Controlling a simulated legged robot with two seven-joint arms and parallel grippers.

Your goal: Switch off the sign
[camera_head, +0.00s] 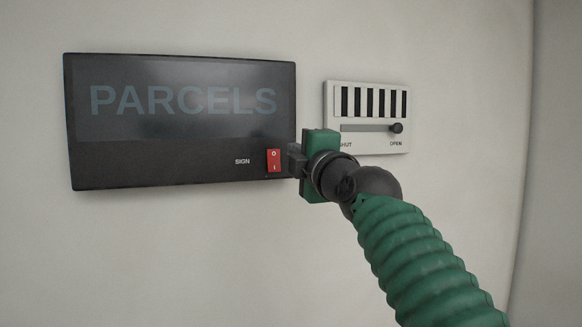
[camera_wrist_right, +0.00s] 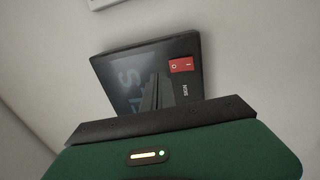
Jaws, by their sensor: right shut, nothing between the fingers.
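The sign (camera_head: 180,105) is a dark panel on the wall in the head view, with dim blue-grey letters reading PARCELS that do not glow. Its red rocker switch (camera_head: 274,161), marked O at the top and I at the bottom, sits at the lower right beside the word SIGN. My right gripper (camera_head: 292,160) is shut and empty, just right of the switch. In the right wrist view the shut fingers (camera_wrist_right: 156,95) stand in front of the sign panel (camera_wrist_right: 120,75), apart from the red switch (camera_wrist_right: 182,65) in the picture. My left gripper is not in view.
A white vent panel (camera_head: 368,148) with dark slots is on the wall to the right of the sign. Its slider knob (camera_head: 396,128) is at the OPEN end. My right arm covers part of the vent's lower left. The wall around is bare.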

